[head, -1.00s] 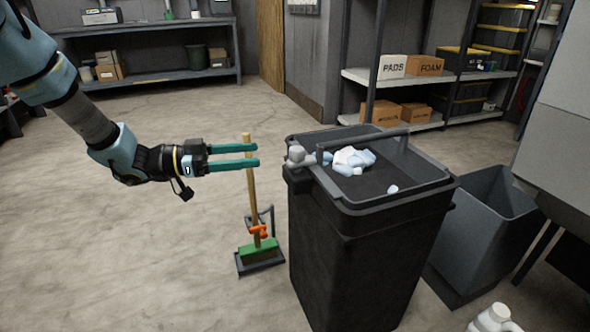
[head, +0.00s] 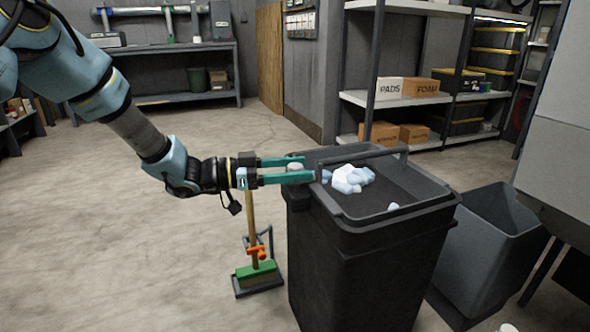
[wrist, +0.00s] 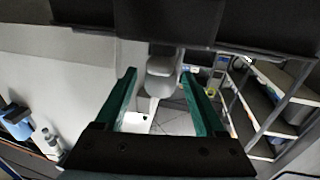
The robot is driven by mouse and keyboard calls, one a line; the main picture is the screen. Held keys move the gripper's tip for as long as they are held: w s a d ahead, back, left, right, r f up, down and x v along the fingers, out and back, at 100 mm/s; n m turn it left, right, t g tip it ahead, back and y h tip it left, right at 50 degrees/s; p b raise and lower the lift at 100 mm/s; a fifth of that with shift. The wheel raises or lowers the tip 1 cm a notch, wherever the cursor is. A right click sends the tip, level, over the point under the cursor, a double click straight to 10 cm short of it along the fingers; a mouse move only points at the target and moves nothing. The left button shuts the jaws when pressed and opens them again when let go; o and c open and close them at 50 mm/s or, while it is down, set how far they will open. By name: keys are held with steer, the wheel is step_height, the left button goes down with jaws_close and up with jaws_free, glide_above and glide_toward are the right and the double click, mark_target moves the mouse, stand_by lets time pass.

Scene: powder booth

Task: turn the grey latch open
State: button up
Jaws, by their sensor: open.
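The grey latch (head: 295,167) is at the left rim of the black bin (head: 345,260). In the head view only a small pale part of it shows between my fingers; the rest is hidden. My gripper (head: 307,169) comes in level from the left, open, with its green fingertips at the bin's rim. In the wrist view the latch (wrist: 161,68) shows as a rounded grey piece at the bin's dark edge, between the two fingertips. Its right side is close to one finger; I cannot tell if they touch.
A grey open bin (head: 485,250) stands to the right. A green broom (head: 257,273) stands left of the black bin. The floor at left is clear.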

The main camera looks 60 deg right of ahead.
jaws_close()
stand_by(0.5)
steer(key=shift+n+t+h, duration=0.3)
steer(key=shift+h, duration=0.1)
steer(key=n+t+h, duration=0.3)
steer(key=t, duration=0.1)
steer(key=shift+f, duration=0.1)
steer(key=n+t+h+b, duration=0.1)
steer(key=n+t, duration=0.2)
steer(key=t, duration=0.1)
steer(key=n+t+h+b, duration=0.1)
steer(key=n+t+b, duration=0.1)
steer(key=t, duration=0.2)
steer(key=shift+s+f+n+t, duration=0.1)
steer(key=shift+s+n+t, duration=0.1)
steer(key=shift+n+t, duration=0.15)
steer(key=n+t+b, duration=0.1)
steer(key=n+t, duration=0.1)
steer(key=t, duration=0.1)
steer(key=n+t+y+b, duration=0.1)
steer(key=n+t, duration=0.1)
steer(key=t, duration=0.1)
steer(key=shift+n+t, duration=0.25)
steer(key=shift+t, duration=0.1)
steer(key=shift+w+r+n+t+y, duration=0.1)
steer(key=shift+r+n+t+y, duration=0.05)
steer(key=shift+n+t+y, duration=1.05)
steer(key=shift+w+r+n+t+y, duration=0.1)
steer(key=shift+n+t+y, duration=0.7)
steer(key=shift+t, duration=0.7)
